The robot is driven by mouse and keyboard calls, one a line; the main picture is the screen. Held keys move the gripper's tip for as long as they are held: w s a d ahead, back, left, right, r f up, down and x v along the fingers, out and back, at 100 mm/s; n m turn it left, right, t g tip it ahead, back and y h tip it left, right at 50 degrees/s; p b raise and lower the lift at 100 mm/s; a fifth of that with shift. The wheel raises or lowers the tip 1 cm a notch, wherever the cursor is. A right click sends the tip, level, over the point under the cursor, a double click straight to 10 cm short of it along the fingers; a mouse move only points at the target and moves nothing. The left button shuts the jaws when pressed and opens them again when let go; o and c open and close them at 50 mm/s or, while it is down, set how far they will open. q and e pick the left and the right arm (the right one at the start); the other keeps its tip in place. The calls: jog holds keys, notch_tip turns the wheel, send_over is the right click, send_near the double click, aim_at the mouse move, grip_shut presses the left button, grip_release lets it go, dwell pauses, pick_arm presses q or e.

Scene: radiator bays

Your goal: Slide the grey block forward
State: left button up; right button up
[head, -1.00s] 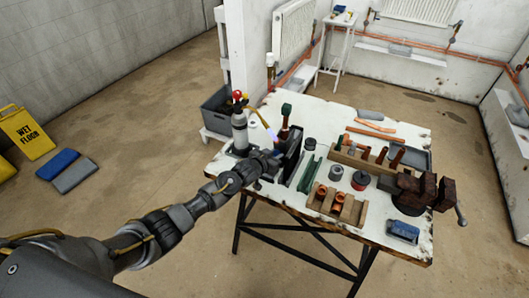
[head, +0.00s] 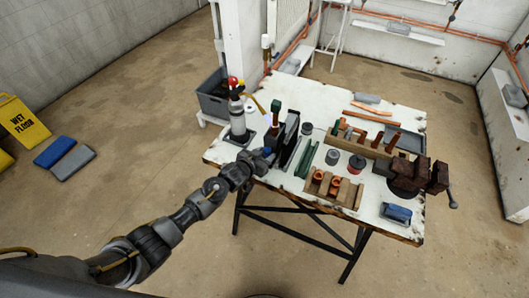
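A flat grey block (head: 366,98) lies near the far edge of the worktable, behind orange-brown strips. My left gripper (head: 263,157) is at the table's left front edge, beside a dark upright holder and well away from the block on the table. Its fingers are small and dark against the holder, so their opening is unclear. My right gripper is not in view.
The worktable (head: 223,151) carries a gas torch bottle (head: 237,118), a dark holder (head: 286,132), a wooden tool rack (head: 358,145), a wooden tray with copper fittings (head: 332,188), a rusty vise (head: 420,173) and a blue-grey object (head: 397,213). A yellow sign (head: 22,121) stands at left.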

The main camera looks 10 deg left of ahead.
pick_arm(q)
jog(key=shift+o, duration=0.6)
jog(key=shift+r, duration=0.15)
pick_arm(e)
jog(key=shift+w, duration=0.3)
pick_arm(q)
jog(key=shift+s, duration=0.1)
jog(key=b+v, duration=0.1)
jog(key=v, duration=0.9)
jog(key=shift+s+a, duration=0.2)
jog(key=shift+s, duration=0.05)
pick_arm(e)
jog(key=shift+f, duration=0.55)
